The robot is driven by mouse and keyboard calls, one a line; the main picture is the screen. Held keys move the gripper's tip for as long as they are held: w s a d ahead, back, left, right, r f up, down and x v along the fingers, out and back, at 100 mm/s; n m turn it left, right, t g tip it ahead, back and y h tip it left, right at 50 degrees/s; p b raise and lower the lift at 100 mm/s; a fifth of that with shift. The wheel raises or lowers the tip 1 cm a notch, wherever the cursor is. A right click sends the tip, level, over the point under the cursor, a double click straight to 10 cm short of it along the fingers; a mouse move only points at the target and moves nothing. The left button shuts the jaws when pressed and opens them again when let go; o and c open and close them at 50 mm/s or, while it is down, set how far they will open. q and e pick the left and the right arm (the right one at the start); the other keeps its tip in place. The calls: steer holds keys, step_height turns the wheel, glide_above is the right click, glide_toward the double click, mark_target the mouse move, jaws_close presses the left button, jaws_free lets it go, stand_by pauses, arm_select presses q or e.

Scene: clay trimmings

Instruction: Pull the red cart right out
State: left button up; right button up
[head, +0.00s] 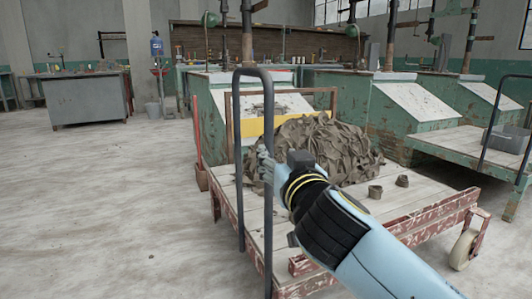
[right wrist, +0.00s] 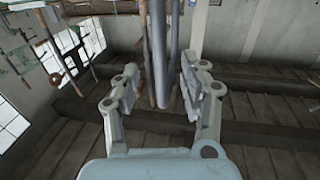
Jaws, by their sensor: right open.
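The red cart (head: 425,214) has a worn red frame, a pale plank deck and a caster at its right. A heap of brown clay trimmings (head: 322,150) lies on it. Its dark tube handle (head: 241,160) stands upright at the near left end. My right gripper (head: 265,165) is at the handle's nearer upright, its fingers overlapping the bar in the head view. In the right wrist view the right gripper (right wrist: 160,92) is open, with grey bars of the handle (right wrist: 158,60) between its fingers. Contact cannot be told. My left gripper is out of view.
Green benches with sloped pale boards (head: 413,105) stand close behind the cart. A second cart (head: 450,145) stands at the right. The floor at the left is clear.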

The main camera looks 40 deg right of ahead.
mark_target(270, 147)
steer(key=b+x, duration=0.1)
steer(key=x, duration=0.6)
steer(key=shift+w+d+f, duration=0.1)
steer(key=shift+w+d, duration=0.1)
steer(key=shift+w, duration=0.15)
steer(key=shift+w+d, duration=0.2)
steer(key=shift+w, duration=0.2)
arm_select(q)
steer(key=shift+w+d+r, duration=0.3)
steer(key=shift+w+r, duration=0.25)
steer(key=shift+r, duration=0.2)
arm_select(e)
steer(key=shift+c, duration=0.2)
jaws_close()
steer(key=shift+f, duration=0.1)
